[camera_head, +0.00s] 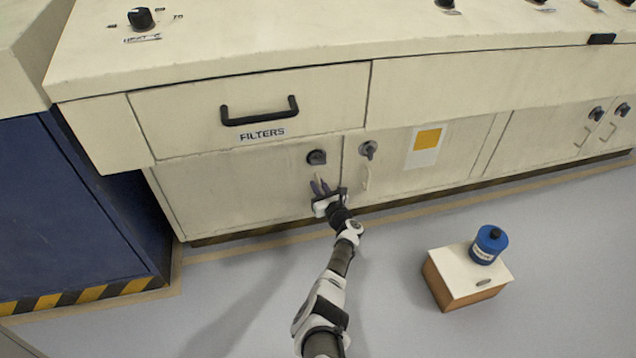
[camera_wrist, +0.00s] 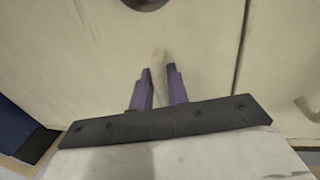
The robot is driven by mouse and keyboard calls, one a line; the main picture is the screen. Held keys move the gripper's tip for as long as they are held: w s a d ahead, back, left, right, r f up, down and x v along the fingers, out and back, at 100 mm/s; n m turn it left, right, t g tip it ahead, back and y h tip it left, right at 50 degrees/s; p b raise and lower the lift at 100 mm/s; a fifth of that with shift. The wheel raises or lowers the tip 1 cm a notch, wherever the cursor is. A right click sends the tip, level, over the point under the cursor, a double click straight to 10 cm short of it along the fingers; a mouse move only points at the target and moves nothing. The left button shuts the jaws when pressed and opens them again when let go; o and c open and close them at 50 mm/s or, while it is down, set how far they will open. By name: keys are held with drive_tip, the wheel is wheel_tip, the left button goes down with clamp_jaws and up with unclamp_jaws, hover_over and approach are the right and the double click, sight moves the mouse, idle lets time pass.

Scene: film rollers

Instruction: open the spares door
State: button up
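The cream lower-left door (camera_head: 235,188) of the cabinet appears closed, with a dark round knob (camera_head: 317,157) near its upper right corner. I can read no "spares" label on any door. My gripper (camera_head: 320,187) is low at this door's right side, below the knob. In the wrist view, the two purple fingers (camera_wrist: 160,88) stand close on either side of a pale upright handle (camera_wrist: 159,64) and appear shut on it. The handle's lower part is hidden between the fingers. The knob's lower edge (camera_wrist: 146,2) shows at the top.
The FILTERS drawer (camera_head: 255,105) is shut above the door. A neighbouring door (camera_head: 390,180) has its own knob and handle. A blue canister (camera_head: 489,244) stands on a small box (camera_head: 468,277) at right on the floor. A blue cabinet (camera_head: 70,215) stands left. Floor before the door is clear.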

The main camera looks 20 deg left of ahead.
drive_tip(key=shift+c, duration=0.3)
clamp_jaws()
drive_tip(key=shift+s, duration=0.2)
